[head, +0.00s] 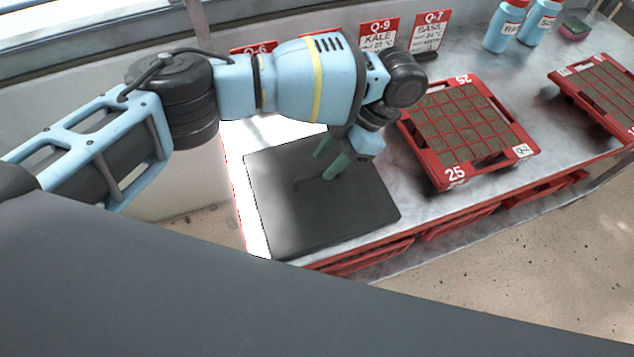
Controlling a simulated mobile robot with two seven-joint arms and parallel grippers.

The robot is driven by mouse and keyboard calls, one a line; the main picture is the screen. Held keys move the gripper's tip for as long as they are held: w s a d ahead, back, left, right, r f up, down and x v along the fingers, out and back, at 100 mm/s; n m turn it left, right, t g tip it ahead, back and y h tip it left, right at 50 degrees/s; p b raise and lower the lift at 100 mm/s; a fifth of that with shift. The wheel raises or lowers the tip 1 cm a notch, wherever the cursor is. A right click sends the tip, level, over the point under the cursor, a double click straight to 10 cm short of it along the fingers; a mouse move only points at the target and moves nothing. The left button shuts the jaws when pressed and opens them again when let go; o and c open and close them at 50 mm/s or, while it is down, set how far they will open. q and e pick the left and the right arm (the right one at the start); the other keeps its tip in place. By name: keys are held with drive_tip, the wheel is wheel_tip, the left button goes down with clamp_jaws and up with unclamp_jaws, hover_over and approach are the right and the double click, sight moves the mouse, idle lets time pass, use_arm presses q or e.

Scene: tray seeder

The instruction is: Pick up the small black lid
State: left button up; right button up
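The black lid (290,217) is a flat, dark square panel lying at the left end of the bench. A low, dark raised strip, perhaps its handle, shows faintly near its middle. My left gripper (331,157) is over the far right part of the lid, with its green fingertips apart and nothing seen between them. The fingertips are close to the raised strip, but I cannot tell whether they touch the lid. My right gripper is not in view.
A red seed tray (455,176) with soil cells, marked 25, stands right of the lid. Another red tray (602,88) is at the far right. Blue bottles (497,38) and red-and-white cards (429,33) stand at the back. Bare bench lies between the trays.

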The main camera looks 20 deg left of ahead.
sight(319, 172)
use_arm(q)
drive_tip(key=x, duration=0.5)
drive_tip(key=shift+d, duration=0.1)
clamp_jaws()
